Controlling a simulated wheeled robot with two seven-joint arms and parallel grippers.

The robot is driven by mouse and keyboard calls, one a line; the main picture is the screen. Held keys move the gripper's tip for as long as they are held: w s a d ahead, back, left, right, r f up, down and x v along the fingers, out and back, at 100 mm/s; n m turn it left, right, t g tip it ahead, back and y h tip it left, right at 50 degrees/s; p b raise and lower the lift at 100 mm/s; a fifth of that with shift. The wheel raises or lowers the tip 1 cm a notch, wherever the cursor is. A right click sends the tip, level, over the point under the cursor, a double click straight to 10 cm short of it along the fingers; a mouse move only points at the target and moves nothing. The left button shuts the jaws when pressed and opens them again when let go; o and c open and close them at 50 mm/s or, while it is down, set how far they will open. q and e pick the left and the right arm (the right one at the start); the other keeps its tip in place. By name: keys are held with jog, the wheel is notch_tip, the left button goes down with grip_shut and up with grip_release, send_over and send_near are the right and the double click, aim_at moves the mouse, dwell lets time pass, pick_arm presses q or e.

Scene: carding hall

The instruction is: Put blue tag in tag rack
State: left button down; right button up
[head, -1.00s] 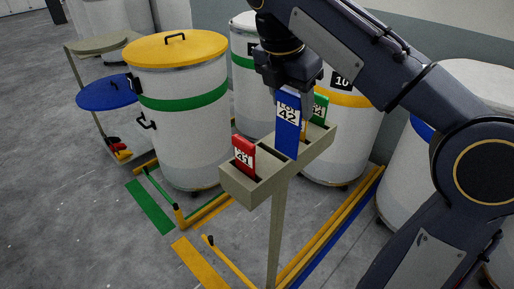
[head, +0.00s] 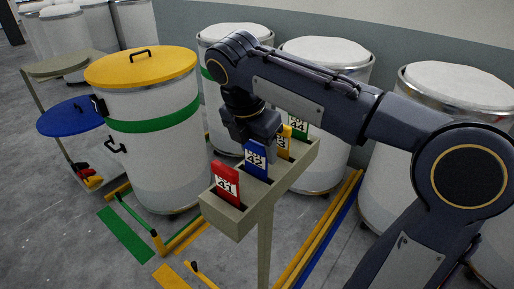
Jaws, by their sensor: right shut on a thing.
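The tag rack (head: 232,220) is a beige trough on a post in the middle of the head view. The blue tag (head: 256,160), marked 42, stands upright in it, its lower end hidden inside the rack. My right gripper (head: 254,141) is shut on the blue tag's top edge from above. A red tag (head: 226,184), marked 41, stands in the near end of the rack. A yellow tag (head: 283,147) and a green tag (head: 300,127) stand behind the blue one, partly hidden by my gripper and arm. My left gripper is out of view.
A white drum with a yellow lid (head: 140,66) stands left of the rack. Several white drums stand behind and to the right. A blue round lid (head: 73,116) is at the left, by a beige table (head: 72,64). Coloured floor strips (head: 124,234) lie below.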

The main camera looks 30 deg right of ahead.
jog(key=shift+f, duration=0.2)
jog(key=o, duration=1.1)
jog(key=shift+c, duration=0.2)
jog(key=p+v, duration=0.2)
jog(key=v, duration=1)
jog(key=shift+r, duration=0.15)
